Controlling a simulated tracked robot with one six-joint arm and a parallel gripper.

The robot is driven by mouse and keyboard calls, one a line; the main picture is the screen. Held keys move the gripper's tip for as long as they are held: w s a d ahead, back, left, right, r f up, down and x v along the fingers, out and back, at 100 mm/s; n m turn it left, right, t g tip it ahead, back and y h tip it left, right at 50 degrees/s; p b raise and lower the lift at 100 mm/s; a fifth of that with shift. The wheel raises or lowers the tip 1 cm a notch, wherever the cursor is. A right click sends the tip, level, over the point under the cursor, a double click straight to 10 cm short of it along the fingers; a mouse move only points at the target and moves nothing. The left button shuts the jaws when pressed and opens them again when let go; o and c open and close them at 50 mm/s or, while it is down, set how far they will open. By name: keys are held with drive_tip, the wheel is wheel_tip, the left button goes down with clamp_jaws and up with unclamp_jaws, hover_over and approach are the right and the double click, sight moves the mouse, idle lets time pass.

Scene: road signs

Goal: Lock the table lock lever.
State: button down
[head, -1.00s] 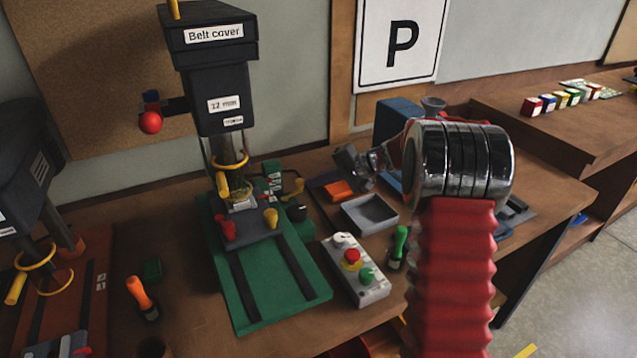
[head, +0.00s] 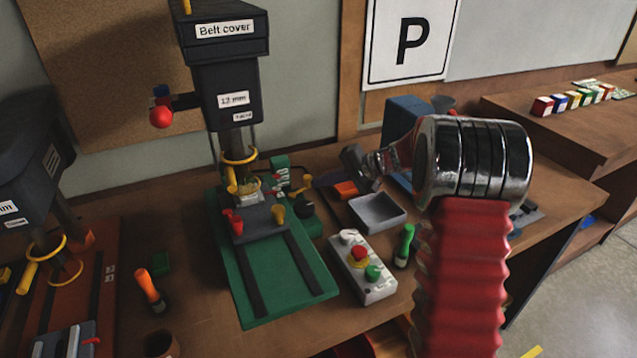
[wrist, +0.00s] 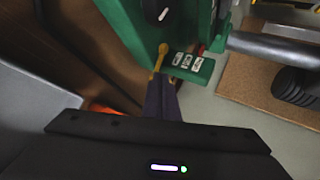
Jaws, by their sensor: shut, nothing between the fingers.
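The drill press (head: 232,100) stands on a green base (head: 262,270). A yellow lever (head: 300,185) sticks out at the right side of its table, next to a green plate with white labels (head: 280,175). In the wrist view the yellow lever (wrist: 159,60) lies beside the labelled green plate (wrist: 190,64). My gripper (wrist: 161,82) is shut and empty, with its dark fingers pointing at the lever's lower end. The tips are at or very near the lever; I cannot tell whether they touch. In the head view my gripper (head: 352,163) is right of the press and partly hidden.
A grey tray (head: 378,212), an orange block (head: 345,190) and a control box with buttons (head: 362,267) lie right of the press. A green-handled screwdriver (head: 404,246) is beside the box. An orange-handled screwdriver (head: 150,290) lies left of the green base.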

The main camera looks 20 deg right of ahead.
drive_tip(key=d+f+v, duration=0.1)
drive_tip(key=v, duration=1.2)
drive_tip(key=shift+d+f, duration=0.25)
drive_tip(key=shift+d, duration=0.05)
drive_tip(key=s+a+r+n+g+h, duration=0.3)
drive_tip(key=s+a+r+h, duration=0.1)
drive_tip(key=s+a, duration=1.05)
drive_tip(key=s+a+n+h, duration=0.2)
drive_tip(key=s, duration=0.7)
drive_tip(key=s+a+f+n+t+h, duration=0.1)
drive_tip(key=s+a+n+h, duration=0.1)
drive_tip(key=s, duration=0.7)
drive_tip(key=shift+s+a+h, duration=0.2)
drive_tip(key=shift+a+h, duration=0.1)
drive_tip(key=shift+h, duration=0.3)
